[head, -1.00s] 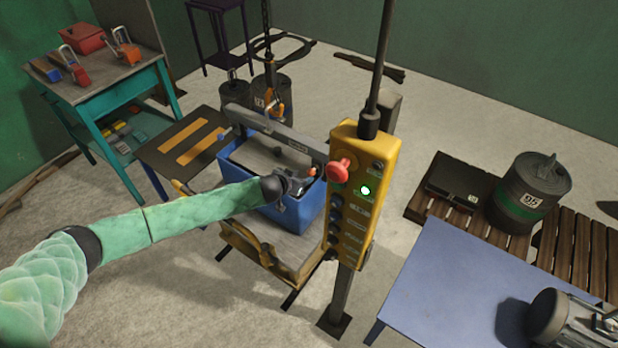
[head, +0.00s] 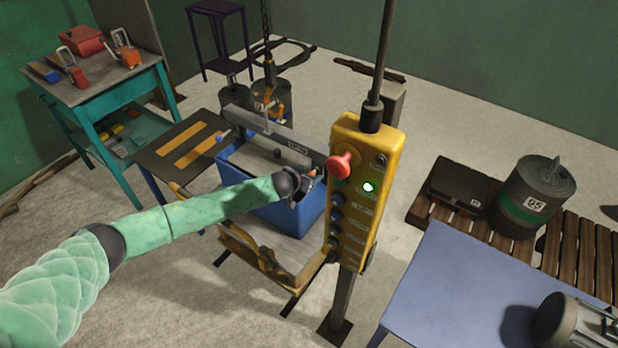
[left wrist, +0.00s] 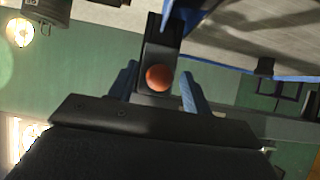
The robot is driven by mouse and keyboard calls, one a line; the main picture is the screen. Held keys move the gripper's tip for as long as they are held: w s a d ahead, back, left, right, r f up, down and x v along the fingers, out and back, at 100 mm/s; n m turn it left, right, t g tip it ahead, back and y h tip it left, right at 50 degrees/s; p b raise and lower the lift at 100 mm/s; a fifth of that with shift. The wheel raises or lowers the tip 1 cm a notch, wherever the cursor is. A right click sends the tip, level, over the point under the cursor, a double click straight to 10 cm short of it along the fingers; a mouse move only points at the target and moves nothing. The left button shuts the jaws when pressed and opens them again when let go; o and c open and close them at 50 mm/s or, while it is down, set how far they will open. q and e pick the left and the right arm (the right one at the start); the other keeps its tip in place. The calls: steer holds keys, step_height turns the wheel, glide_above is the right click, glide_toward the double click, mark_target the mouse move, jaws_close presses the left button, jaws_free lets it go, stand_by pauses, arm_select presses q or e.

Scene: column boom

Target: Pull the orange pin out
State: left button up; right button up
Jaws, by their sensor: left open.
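The orange pin shows as a round orange knob in the left wrist view (left wrist: 159,77), in front of the dark end of a bar. My left gripper (left wrist: 160,90) is open, with one blue finger on each side of the knob. I cannot tell whether the fingers touch it. In the head view my left gripper (head: 305,183) is at the end of the green arm, by the grey boom (head: 285,138) and above the blue bin. A small orange-red bit (head: 316,173) shows at its tip there, partly hidden. My right gripper is not in view.
A yellow control box (head: 362,215) with a red button (head: 340,163) stands just right of my left gripper. The blue bin (head: 298,215) is below it. A chain hook (head: 271,72) hangs behind. A blue table (head: 460,280) is at lower right.

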arm_select(q)
steer(key=c, duration=0.8)
steer(key=shift+s, duration=0.1)
steer(key=shift+s+a+p, duration=0.5)
steer(key=shift+s+a, duration=0.15)
steer(key=shift+s, duration=0.2)
steer(key=shift+s+a+p, duration=0.45)
steer(key=shift+s+a, duration=0.15)
steer(key=shift+s, duration=0.2)
steer(key=o, duration=0.8)
steer(key=shift+o, duration=0.2)
